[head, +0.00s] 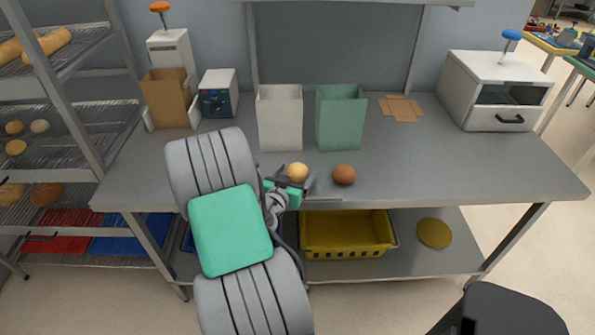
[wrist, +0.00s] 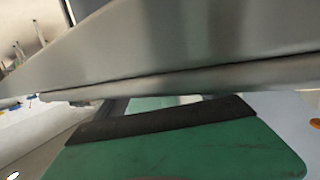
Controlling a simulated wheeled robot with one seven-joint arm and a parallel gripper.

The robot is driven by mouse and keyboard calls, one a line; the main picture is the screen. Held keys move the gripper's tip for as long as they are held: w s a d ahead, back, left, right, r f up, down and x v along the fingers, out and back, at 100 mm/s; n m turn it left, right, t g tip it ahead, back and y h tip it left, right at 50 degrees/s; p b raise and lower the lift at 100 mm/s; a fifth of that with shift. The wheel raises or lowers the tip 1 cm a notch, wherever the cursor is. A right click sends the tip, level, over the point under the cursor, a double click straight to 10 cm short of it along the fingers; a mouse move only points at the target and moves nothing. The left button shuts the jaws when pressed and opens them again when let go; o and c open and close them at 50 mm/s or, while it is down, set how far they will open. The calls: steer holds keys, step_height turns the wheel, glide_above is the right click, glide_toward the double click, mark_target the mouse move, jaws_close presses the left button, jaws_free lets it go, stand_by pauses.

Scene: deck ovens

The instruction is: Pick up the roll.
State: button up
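A pale yellow round roll (head: 298,172) and a darker brown round roll (head: 344,175) sit near the front edge of the grey table. My gripper (head: 291,182) is at the front edge, right by the pale roll. Its fingers look spread, one on each side of the pale roll, with visible gaps. Whether they touch the roll cannot be told. The brown roll is apart, to the right of the gripper. Neither roll can be made out in the wrist view, which shows mostly grey and green surfaces close up.
A white bag (head: 280,118) and a green bag (head: 341,118) stand behind the rolls on the table (head: 450,170). A brown bag (head: 168,98) and a small dark-blue-fronted box (head: 218,95) are at left, a white oven-like box (head: 496,90) at right. A yellow crate (head: 347,249) is below.

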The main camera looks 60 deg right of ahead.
steer(key=c, duration=1.4)
steer(key=shift+r, duration=0.15)
